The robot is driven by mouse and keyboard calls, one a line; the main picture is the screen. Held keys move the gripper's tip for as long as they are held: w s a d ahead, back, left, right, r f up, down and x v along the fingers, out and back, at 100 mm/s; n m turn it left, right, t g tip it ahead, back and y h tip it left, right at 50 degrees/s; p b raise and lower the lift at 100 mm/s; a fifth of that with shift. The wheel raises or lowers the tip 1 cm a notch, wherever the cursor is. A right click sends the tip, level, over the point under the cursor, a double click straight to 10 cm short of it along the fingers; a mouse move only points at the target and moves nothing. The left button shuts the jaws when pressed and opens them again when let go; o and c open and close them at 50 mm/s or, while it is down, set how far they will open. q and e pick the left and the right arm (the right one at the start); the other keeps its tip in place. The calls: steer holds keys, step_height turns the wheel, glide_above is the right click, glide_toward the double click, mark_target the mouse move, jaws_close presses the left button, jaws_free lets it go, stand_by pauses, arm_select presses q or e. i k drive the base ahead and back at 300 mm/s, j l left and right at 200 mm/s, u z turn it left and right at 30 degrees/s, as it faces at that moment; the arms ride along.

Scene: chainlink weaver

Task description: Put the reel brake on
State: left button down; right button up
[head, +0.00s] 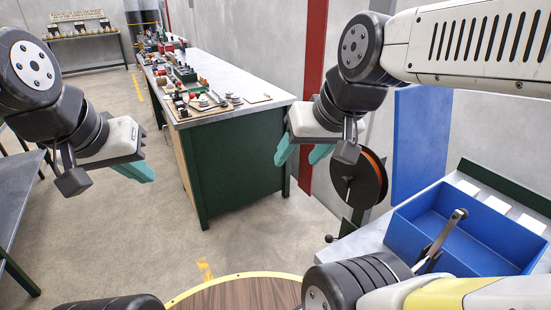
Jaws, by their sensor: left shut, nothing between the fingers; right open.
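A black reel (358,182) with an orange rim stands upright at the right of centre, beside the workbench with the blue bin. A small lever with a dark round knob (329,238) sticks out to the left below the reel; I cannot tell whether it is on or off. My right gripper (302,156) has teal fingers spread apart and empty, up and to the left of the reel. It is apart from both reel and lever. My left gripper (141,174) is shut and empty above the floor at the left, far from the reel.
A long green bench (235,165) with many small parts on its top stands at the centre back. A blue bin (475,230) sits on the right workbench, with a grey metal lever in front of it. A round wooden top (240,294) is at the bottom. The floor between is clear.

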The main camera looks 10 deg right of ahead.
mark_target(328, 239)
steer(key=i+j+z, duration=0.1)
steer(key=j+z, duration=0.3)
steer(key=i+j+z, duration=0.1)
steer(key=j+z, duration=0.15)
steer(key=z, duration=0.15)
steer(key=j+z, duration=0.4)
steer(key=l, duration=0.1)
